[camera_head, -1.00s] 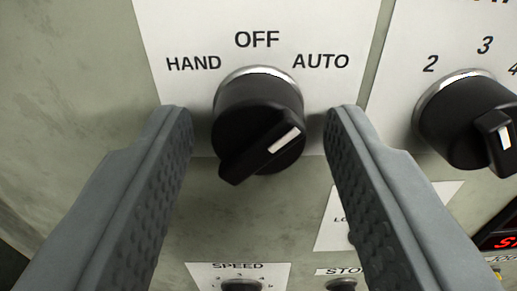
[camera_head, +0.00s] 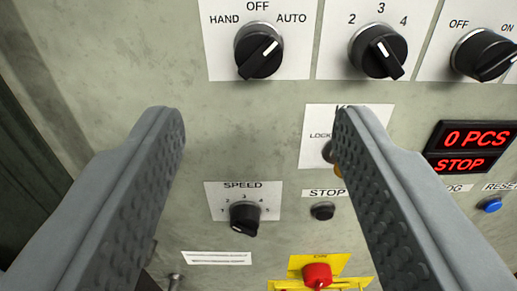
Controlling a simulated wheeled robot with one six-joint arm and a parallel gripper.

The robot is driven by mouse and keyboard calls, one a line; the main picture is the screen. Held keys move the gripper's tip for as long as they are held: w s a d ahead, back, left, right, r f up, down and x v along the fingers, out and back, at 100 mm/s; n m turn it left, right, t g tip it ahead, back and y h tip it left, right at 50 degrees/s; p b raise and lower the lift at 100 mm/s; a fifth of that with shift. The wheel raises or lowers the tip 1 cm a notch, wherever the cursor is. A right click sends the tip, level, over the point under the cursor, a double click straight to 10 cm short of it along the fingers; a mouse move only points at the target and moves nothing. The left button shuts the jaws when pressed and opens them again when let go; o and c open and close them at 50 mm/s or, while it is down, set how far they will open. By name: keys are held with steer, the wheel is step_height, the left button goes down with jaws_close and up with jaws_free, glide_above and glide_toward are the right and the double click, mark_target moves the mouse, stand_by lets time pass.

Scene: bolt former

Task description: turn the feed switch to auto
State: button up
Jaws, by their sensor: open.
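The feed switch (camera_head: 259,51) is a black rotary knob on a white plate (camera_head: 224,62) marked HAND, OFF and AUTO, at the top of the view. Its white pointer mark slants up and to the right, toward AUTO. The knob is in full view. My gripper (camera_head: 253,125) is open and empty, its two grey fingers wide apart. The fingertips show below the knob in the picture and nothing is between them but panel. The gripper is apart from the knob.
Right of the switch are a numbered knob (camera_head: 378,50) and an OFF/ON knob (camera_head: 484,54). Below are a SPEED knob (camera_head: 245,217), a black stop button (camera_head: 322,211) and a red button (camera_head: 317,274). A red display (camera_head: 470,150) reads 0 PCS, STOP. My right finger partly hides a lock plate (camera_head: 316,137).

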steer(key=s, duration=0.8)
steer(key=shift+s, duration=0.15)
steer(key=s+r, duration=0.1)
steer(key=s, duration=1.6)
steer(key=s+r, duration=0.2)
steer(key=s, duration=1.5)
steer(key=shift+s+r+g, duration=0.2)
steer(key=shift+r+g, duration=0.05)
steer(key=shift+g, duration=0.05)
steer(key=shift+c, duration=0.2)
